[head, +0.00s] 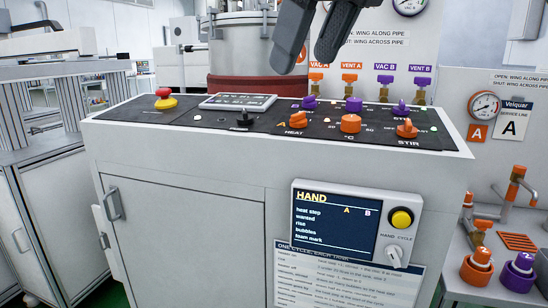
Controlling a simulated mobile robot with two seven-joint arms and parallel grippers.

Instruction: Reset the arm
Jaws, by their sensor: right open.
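My right gripper (304,63) comes in at the top centre of the head view. Its two dark fingers point down and stand apart, with nothing between them. It shows in front of the steel tank and above the rear part of the control console (180,160); its exact height over the panel is hard to tell. The rest of my right arm is outside the picture. My left gripper and arm are not in view.
The console top carries a red emergency button (163,94), a black lever (244,119), and orange (351,124) and purple knobs (354,104). A steel tank (240,42) stands behind. A HAND display (335,220) is on the front. Pipes and valves (481,262) stand at right.

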